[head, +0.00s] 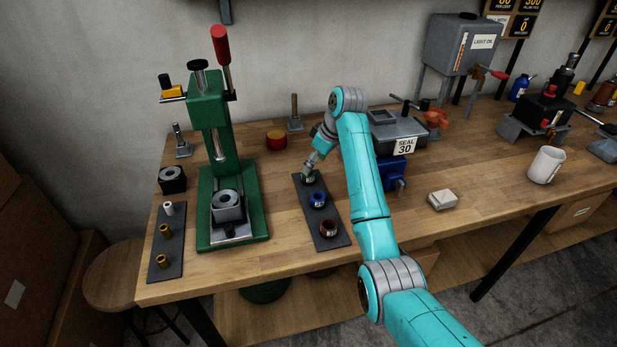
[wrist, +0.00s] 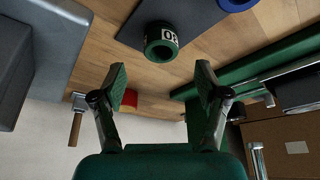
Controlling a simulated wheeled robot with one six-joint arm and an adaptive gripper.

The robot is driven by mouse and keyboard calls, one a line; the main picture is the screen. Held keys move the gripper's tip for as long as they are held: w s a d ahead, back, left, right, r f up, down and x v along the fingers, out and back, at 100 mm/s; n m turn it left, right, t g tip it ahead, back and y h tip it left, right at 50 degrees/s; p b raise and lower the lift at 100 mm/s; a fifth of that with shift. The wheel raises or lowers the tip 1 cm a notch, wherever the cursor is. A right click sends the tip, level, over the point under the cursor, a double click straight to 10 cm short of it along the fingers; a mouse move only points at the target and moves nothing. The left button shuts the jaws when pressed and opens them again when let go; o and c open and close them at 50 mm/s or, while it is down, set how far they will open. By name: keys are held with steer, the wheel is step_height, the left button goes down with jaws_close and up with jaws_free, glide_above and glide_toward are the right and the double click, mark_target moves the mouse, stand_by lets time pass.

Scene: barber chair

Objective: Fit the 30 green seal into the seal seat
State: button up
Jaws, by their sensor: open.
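The green seal (head: 309,178) stands at the far end of a dark mat, in a row with a blue ring (head: 318,199) and a brown ring (head: 328,228). In the wrist view the green seal (wrist: 161,48) is a short hollow cylinder with a white number tag, partly readable. My gripper (head: 308,168) is at the green seal in the head view. In the wrist view my gripper (wrist: 161,78) is open, with the seal just beyond the fingertips and nothing between them. A grey box (head: 385,125) carries a "SEAL 30" card; I cannot make out the seal seat itself.
A green press (head: 211,150) stands left of the dark mat (head: 300,195). A red tin (head: 276,140) and a wooden-handled tool (head: 295,112) stand behind. A blue vise (head: 392,173) is right of my arm. The front middle of the bench is clear.

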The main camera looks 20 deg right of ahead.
mark_target(309, 177)
steer(key=shift+x, duration=2.3)
steer(key=shift+s, duration=0.1)
steer(key=c, duration=1)
